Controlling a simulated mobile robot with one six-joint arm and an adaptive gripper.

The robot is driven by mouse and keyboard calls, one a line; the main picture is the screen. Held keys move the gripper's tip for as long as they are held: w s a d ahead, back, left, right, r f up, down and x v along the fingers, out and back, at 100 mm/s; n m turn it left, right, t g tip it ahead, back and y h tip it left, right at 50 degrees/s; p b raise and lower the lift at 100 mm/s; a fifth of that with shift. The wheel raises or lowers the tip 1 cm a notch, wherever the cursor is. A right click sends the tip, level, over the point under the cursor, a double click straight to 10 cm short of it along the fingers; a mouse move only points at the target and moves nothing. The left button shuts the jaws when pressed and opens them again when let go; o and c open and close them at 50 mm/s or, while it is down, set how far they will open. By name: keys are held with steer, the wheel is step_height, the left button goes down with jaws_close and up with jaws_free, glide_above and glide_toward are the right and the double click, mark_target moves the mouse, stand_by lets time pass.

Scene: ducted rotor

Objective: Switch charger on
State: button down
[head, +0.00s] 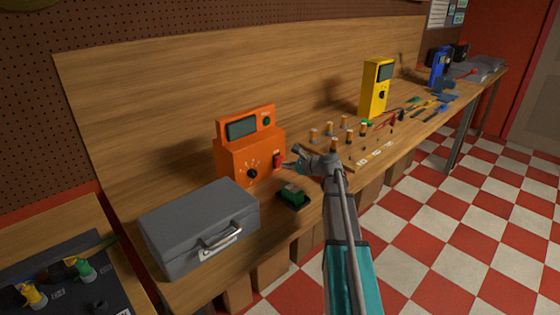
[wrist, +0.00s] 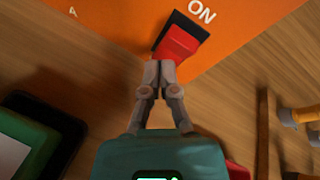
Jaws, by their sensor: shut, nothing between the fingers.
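The orange charger (head: 236,158) stands on the wooden bench, with a display, a black knob and a red switch (head: 277,160) on its front. In the wrist view the red rocker switch (wrist: 180,43) sits in a black frame on the orange face (wrist: 115,22), beside the white label "ON". My gripper (head: 287,166) is at the charger's front right. Its fingers are together with nothing between them, and the fingertips (wrist: 160,66) lie at the lower edge of the red rocker. I cannot tell whether they touch it.
A green block in a dark holder (head: 292,196) lies in front of the charger, below my gripper. A grey metal case (head: 200,225) stands at the left. Several small cylinders (head: 330,130) and a yellow meter (head: 375,88) stand to the right.

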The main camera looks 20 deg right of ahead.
steer(key=shift+w+a+r+p, duration=0.25)
steer(key=shift+w+r+p, duration=0.15)
steer(key=shift+w, duration=0.35)
stand_by(1.2)
steer(key=shift+s+f, duration=0.1)
steer(key=shift+s, duration=0.05)
stand_by(0.3)
steer(key=shift+s+d+f+b, duration=0.15)
steer(key=shift+s+b, duration=0.05)
steer(key=shift+s, duration=0.15)
steer(key=shift+s+d+f+b, duration=0.1)
steer(key=shift+s+d+b, duration=0.1)
steer(key=shift+s, duration=0.1)
steer(key=shift+s+d+f+b, duration=0.25)
steer(key=shift+s+f+b, duration=0.1)
steer(key=shift+s, duration=0.35)
steer(key=shift+s+d+f+b, duration=0.2)
steer(key=shift+s+f+b, duration=0.2)
steer(key=shift+s, duration=0.3)
steer(key=shift+s+d+f+b, duration=0.25)
steer(key=shift+s+f+b, duration=0.1)
steer(key=shift+s, duration=0.35)
steer(key=shift+r, duration=0.15)
